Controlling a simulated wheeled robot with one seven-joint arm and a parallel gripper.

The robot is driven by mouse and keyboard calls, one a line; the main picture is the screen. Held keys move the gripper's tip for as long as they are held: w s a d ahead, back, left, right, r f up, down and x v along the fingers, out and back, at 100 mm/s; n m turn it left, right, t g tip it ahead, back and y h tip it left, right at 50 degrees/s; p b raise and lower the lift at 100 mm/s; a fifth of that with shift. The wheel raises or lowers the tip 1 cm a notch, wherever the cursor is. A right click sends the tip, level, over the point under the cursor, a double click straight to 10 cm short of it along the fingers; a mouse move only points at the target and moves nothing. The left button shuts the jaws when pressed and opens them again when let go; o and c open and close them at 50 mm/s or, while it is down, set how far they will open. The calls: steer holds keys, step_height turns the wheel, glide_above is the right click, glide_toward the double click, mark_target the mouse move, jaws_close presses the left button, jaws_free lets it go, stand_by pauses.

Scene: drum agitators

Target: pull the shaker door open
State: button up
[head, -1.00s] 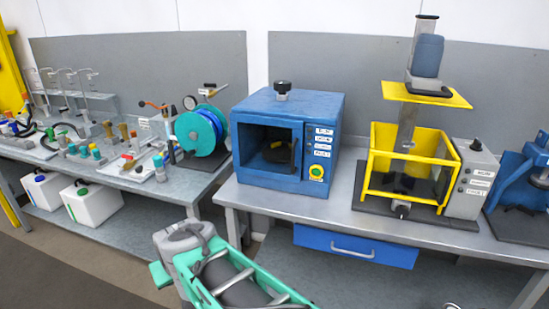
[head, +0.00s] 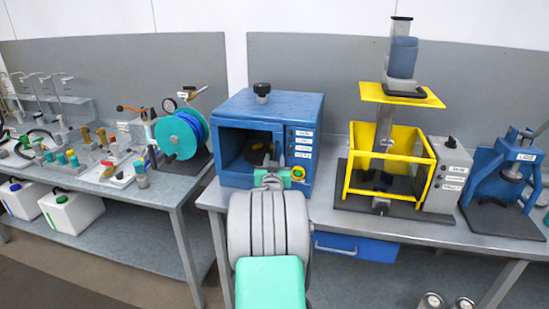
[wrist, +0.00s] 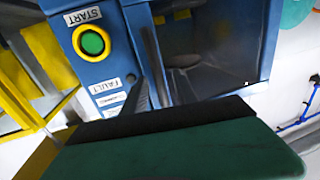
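The shaker (head: 240,108) is a blue box on the bench with a dark window in its front. Its door (head: 232,181) looks flush with the front; the lower right of the front is partly hidden by my arm. My gripper (head: 275,180) is in front of this lower right part, by the green start button (head: 299,172). In the wrist view, which is upside down, the door window (wrist: 205,50) and a dark upright bar, seemingly the handle (wrist: 157,65), are close ahead. A green and black gripper part fills the bottom. Whether the fingers touch the bar is unclear.
A yellow framed machine (head: 388,160) with a grey control box stands right of the shaker. A teal reel (head: 178,137) stands on the left bench. A blue drawer (head: 355,246) hangs under the bench top. Bare bench top lies between shaker and yellow machine.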

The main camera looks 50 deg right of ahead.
steer(key=shift+w+d, duration=0.15)
steer(key=shift+d, duration=0.05)
steer(key=shift+c, duration=0.4)
jaws_close()
stand_by(0.9)
